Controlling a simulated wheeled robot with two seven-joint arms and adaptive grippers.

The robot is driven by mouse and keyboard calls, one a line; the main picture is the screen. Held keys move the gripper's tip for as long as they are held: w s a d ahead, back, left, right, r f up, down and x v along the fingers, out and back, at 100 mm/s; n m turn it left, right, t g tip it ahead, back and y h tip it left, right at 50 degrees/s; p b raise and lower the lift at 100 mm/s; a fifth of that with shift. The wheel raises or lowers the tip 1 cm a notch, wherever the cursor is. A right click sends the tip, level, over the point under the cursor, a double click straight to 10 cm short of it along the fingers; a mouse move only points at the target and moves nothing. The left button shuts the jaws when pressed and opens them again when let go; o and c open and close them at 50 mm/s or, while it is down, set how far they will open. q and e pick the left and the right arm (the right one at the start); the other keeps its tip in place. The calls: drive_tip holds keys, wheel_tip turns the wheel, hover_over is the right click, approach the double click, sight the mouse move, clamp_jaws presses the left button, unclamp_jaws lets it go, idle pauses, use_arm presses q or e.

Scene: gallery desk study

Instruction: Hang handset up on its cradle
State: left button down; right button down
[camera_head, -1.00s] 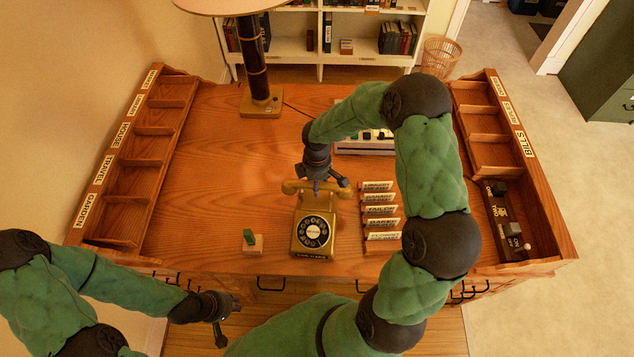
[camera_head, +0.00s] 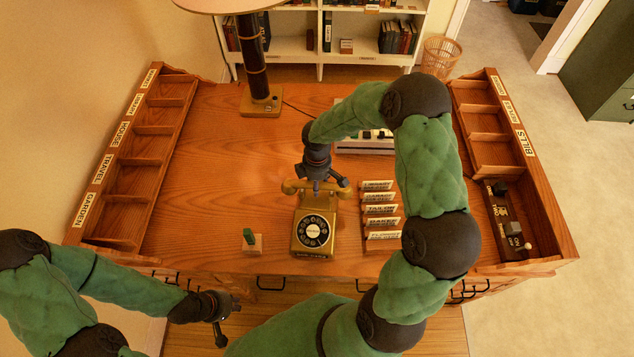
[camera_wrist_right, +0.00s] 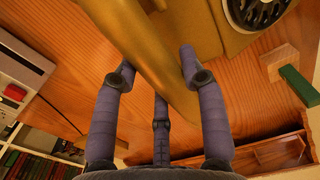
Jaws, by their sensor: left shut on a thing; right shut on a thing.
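The gold handset (camera_head: 292,187) lies crosswise at the back end of the gold rotary telephone (camera_head: 302,240), in line with its cradle. My right gripper (camera_head: 325,183) is above it with fingers closed around its grip. The handset also fills the middle of the right wrist view (camera_wrist_right: 160,60), between the fingers (camera_wrist_right: 157,85). The cradle is mostly hidden, and I cannot tell whether the handset touches it. My left gripper (camera_head: 225,318) is low, off the desk's front edge. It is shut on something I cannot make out.
A small block with a green piece (camera_head: 252,244) sits left of the telephone. A labelled card rack (camera_head: 382,245) stands close on its right. Lamp base (camera_head: 261,103) and grey device (camera_head: 360,146) are behind. Pigeonholes line both sides. The desk's left middle is clear.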

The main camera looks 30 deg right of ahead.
drive_tip(key=shift+f+b, duration=0.8)
drive_tip(key=shift+f, duration=0.3)
drive_tip(key=c, duration=0.6)
unclamp_jaws()
drive_tip(key=shift+c, duration=0.2)
wheel_tip(320, 180, up, 12)
